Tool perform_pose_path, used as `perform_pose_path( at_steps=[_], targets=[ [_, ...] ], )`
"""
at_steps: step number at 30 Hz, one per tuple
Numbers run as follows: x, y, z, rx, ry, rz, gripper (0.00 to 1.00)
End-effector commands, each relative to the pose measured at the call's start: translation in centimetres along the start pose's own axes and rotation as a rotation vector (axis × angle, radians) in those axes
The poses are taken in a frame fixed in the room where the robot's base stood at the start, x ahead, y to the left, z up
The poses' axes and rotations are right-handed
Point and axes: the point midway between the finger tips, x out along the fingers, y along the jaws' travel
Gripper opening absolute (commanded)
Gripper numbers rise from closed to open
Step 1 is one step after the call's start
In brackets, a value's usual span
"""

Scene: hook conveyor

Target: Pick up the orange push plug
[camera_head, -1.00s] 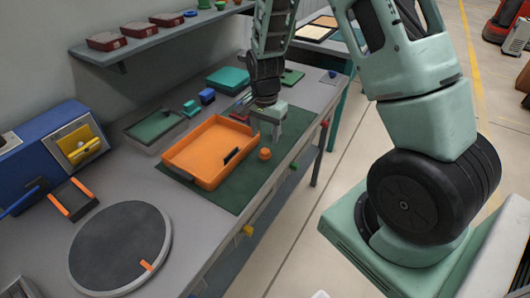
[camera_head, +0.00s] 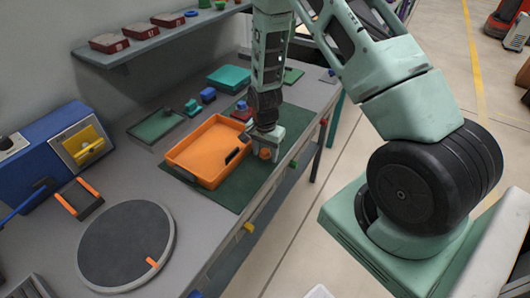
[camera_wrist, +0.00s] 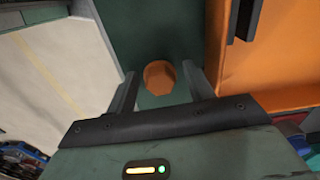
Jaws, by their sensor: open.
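The orange push plug (camera_head: 265,154) stands on the dark green mat (camera_head: 236,189), just right of the orange tray (camera_head: 208,152). In the wrist view the plug (camera_wrist: 159,77) shows as a round orange top between and slightly beyond the fingertips. My gripper (camera_head: 275,152) is open above the plug, with a finger on either side of it in the wrist view (camera_wrist: 160,88). Nothing is held. I cannot tell whether the fingers touch the plug.
The tray wall (camera_wrist: 232,60) rises close beside one finger in the wrist view. A grey turntable (camera_head: 125,245) and a blue box with a yellow panel (camera_head: 62,148) are at the left. A shelf with red bins (camera_head: 108,42) runs along the wall.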

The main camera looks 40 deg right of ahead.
Motion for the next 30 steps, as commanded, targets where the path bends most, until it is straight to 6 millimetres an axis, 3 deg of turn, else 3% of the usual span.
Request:
perform_pose_path(
  at_steps=[4,8,9,22,30],
  targets=[
    [0.0,0.0,0.0,0.000,0.000,0.000,0.49],
    [0.0,0.0,0.0,0.000,0.000,0.000,0.13],
    [0.0,0.0,0.0,0.000,0.000,0.000,0.12],
    [-0.7,-0.1,-0.1,0.000,0.001,-0.002,0.12],
    [-4.1,-0.2,0.0,-0.002,0.003,-0.006,0.12]
  ],
)
